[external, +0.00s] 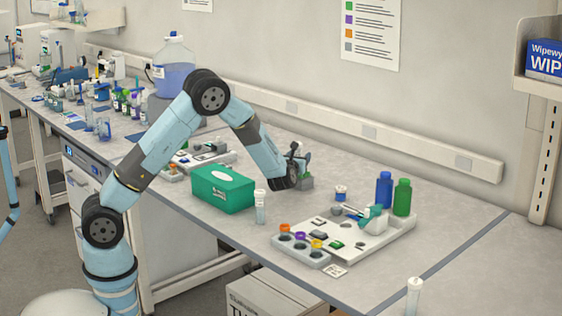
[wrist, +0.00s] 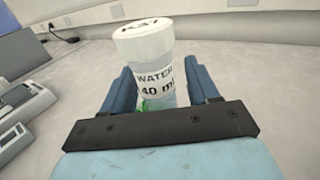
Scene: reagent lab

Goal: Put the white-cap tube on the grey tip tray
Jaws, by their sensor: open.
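My gripper (external: 301,168) is low over the middle of the bench, beyond the green box. In the wrist view its two blue fingers (wrist: 161,88) are open, one on each side of a white-cap tube (wrist: 160,72). The tube is marked WATER 40 ml and has some green low on it. I cannot tell whether the fingers touch it, and its base is hidden by my gripper. In the external view this tube is not clearly made out. A pale grey tray (external: 375,243) with small items stands to the right; I cannot tell for sure that it is the tip tray.
A green box (external: 222,189) and another white-capped tube (external: 260,208) stand nearer the front. A grey rack (external: 300,251) holds colour-capped vials. Blue (external: 384,190) and green (external: 402,198) bottles stand behind the pale tray. The bench towards the wall is mostly clear.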

